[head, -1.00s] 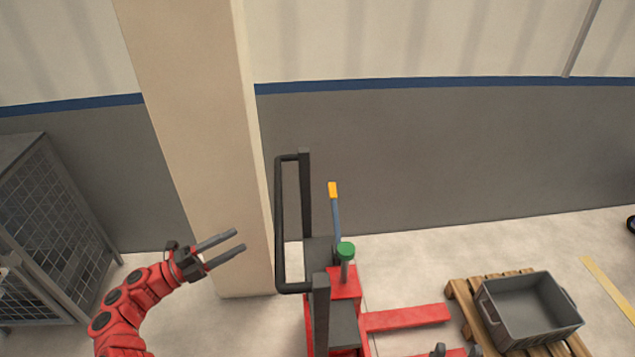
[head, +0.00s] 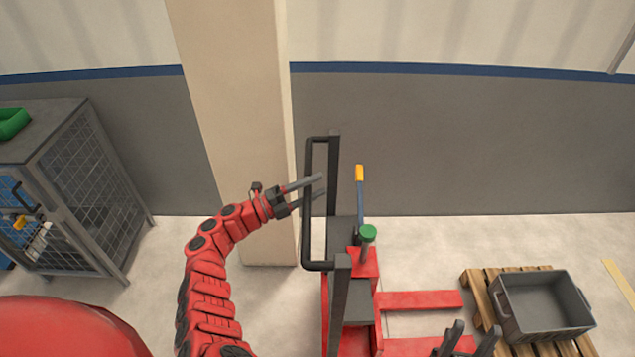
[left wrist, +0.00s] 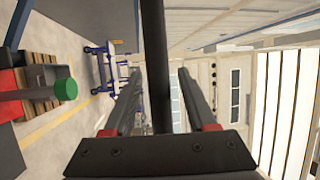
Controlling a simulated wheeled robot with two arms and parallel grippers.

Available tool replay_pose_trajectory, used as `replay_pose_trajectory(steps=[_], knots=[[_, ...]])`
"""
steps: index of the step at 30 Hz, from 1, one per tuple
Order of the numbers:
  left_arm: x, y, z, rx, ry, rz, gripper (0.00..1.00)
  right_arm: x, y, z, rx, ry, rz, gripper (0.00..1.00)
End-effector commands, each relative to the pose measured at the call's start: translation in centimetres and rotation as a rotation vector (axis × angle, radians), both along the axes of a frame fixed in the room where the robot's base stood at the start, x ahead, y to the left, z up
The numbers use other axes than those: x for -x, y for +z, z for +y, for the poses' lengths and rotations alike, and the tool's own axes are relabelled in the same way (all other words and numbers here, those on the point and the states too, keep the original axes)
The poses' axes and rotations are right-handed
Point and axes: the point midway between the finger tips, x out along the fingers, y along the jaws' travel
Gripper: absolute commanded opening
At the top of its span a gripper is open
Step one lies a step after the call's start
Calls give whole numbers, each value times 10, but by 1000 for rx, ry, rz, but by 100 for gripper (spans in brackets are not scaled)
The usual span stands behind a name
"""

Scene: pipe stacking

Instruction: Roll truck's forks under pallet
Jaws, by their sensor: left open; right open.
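The pallet truck (head: 350,325) is red, with a black upright handle frame (head: 306,215) on its left side. Its red forks (head: 420,300) point right; the far fork's end shows just left of the wooden pallet (head: 481,303). My left gripper (head: 323,184) is open at the frame's left bar. In the left wrist view the dark bar (left wrist: 156,70) runs between its two fingers, which are not closed on it. My right gripper (head: 477,332) is open at the bottom edge, over the near fork's end, which it partly hides.
A grey crate (head: 545,305) sits on the pallet. The truck has a green knob (head: 367,233) and a yellow-tipped lever (head: 360,190). A beige pillar (head: 235,120) stands behind my left arm, and a wire cage (head: 90,190) at left. Floor behind the truck is clear.

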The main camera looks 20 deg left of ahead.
Motion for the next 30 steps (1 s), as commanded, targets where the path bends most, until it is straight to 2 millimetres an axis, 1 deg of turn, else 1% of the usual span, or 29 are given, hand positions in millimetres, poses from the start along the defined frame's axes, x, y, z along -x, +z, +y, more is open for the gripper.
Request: replay_pose_trajectory(steps=[4, 11, 12, 17, 21, 22, 30], knots=[[-5, 1, -7, -1, -2, 2, 57, 0, 2, 0, 0, 0, 0, 50], [-5, 1, -8, 0, -2, 1, 57, 0, 2, 0, 0, 0, 0, 50], [-5, 1, -8, 0, -2, 1, 55, 0, 2, 0, 0, 0, 0, 50], [-5, 1, -8, 0, -2, 1, 26, 0, 2, 0, 0, 0, 0, 50], [-5, 1, -8, 0, -3, 1, 1, 0, 2, 0, 0, 0, 0, 50], [-5, 1, -8, 0, -2, 1, 0, 0, 2, 0, 0, 0, 0, 50], [-5, 1, -8, 0, -3, 1, 0, 0, 2, 0, 0, 0, 0, 50]])
